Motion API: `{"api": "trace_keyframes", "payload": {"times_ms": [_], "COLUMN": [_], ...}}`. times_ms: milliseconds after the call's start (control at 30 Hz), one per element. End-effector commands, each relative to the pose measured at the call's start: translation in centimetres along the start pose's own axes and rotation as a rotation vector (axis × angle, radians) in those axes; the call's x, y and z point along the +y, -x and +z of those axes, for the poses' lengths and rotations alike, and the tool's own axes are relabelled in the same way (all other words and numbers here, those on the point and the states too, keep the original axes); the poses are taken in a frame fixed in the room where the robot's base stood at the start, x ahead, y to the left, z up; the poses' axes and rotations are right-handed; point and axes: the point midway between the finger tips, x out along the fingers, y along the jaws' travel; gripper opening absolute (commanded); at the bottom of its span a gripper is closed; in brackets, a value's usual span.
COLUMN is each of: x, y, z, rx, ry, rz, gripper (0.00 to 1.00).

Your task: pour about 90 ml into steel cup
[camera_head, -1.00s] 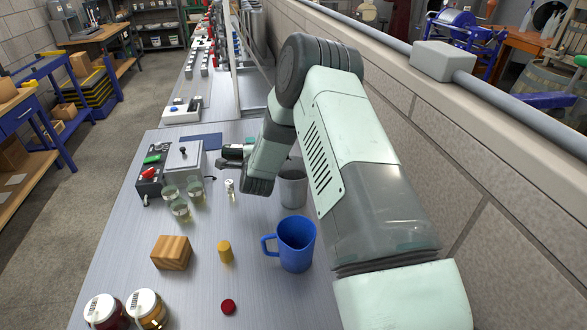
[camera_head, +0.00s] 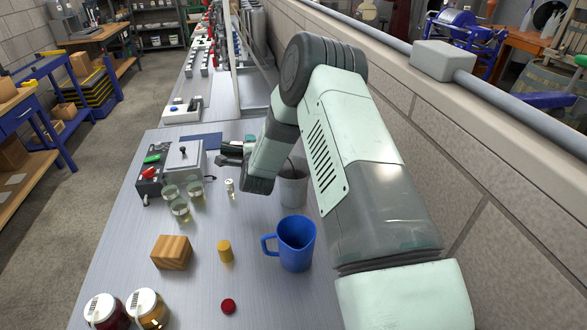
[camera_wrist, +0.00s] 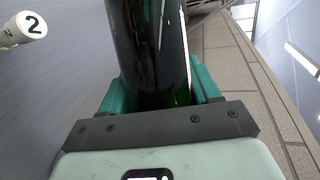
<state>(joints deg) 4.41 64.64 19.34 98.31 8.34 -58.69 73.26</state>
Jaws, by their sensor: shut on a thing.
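My gripper's fingers (camera_wrist: 160,95) are shut on a dark green glass bottle (camera_wrist: 150,40), which fills the middle of the wrist view. In the head view my gripper (camera_head: 234,150) is partly hidden by my wrist, at the far part of the bench. I cannot make out the bottle's mouth or any stream. A grey cup (camera_head: 292,188), apparently the steel cup, stands just right of my wrist, with its upper part partly covered by the arm. Its inside and any liquid level are hidden.
A blue mug (camera_head: 297,245) stands nearer. A wooden block (camera_head: 171,252), yellow cylinder (camera_head: 225,250), red disc (camera_head: 228,306) and two jars (camera_head: 146,308) sit in front.

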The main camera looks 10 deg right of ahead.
Motion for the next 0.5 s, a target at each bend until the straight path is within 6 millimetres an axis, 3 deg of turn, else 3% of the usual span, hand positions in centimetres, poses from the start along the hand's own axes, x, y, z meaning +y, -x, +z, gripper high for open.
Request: {"api": "trace_keyframes", "payload": {"times_ms": [500], "x": [-0.58], "y": [0.05], "z": [0.06], "rx": [-0.01], "ry": [-0.033], "rz": [-0.017], "gripper": [0.15]}}
